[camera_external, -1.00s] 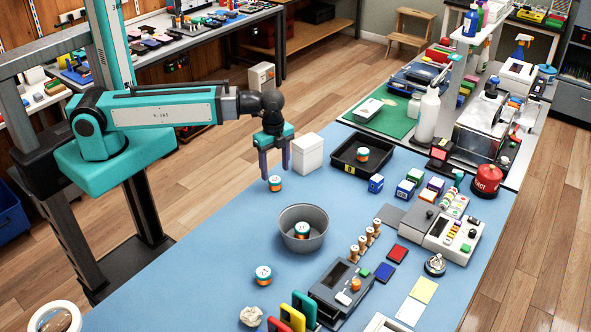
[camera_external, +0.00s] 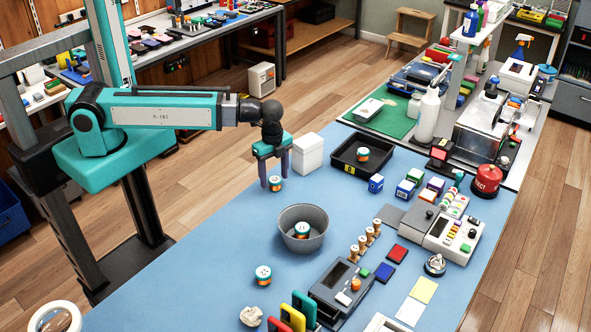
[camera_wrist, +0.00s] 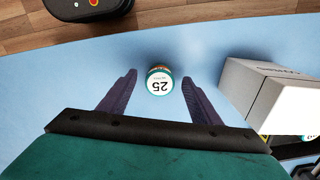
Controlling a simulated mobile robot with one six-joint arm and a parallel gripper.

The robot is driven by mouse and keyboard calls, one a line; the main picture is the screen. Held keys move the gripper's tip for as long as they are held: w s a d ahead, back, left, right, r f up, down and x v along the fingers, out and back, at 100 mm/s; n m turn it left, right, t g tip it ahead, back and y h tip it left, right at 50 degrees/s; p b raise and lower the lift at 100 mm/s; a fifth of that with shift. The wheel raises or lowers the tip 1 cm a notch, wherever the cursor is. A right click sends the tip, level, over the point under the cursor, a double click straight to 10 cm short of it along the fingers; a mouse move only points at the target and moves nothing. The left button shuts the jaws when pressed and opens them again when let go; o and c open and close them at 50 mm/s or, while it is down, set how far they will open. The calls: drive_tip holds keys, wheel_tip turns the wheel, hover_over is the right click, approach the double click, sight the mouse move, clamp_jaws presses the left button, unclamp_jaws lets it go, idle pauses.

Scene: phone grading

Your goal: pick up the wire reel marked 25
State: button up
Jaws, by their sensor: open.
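The wire reel marked 25 (camera_wrist: 159,82) stands upright on the blue table, its white top with the number facing up in the wrist view. In the external view the reel (camera_external: 275,184) is small, with orange and teal bands. My gripper (camera_external: 275,187) is open and points down over it. In the wrist view my gripper's two dark fingers (camera_wrist: 160,78) lie left and right of the reel, with a gap on each side. The reel is between or just beyond the fingertips; I cannot tell their exact height.
A white box (camera_external: 307,153) stands close to the right of my gripper. A black tray (camera_external: 345,166) holds another reel, and a grey bowl (camera_external: 318,240) holds one too. Another reel (camera_external: 263,274) stands nearer the front. The blue table (camera_external: 215,240) is clear left of the bowl.

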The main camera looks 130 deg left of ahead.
drive_tip(key=shift+f, duration=0.95)
drive_tip(key=shift+c, duration=0.5)
drive_tip(key=c, duration=1)
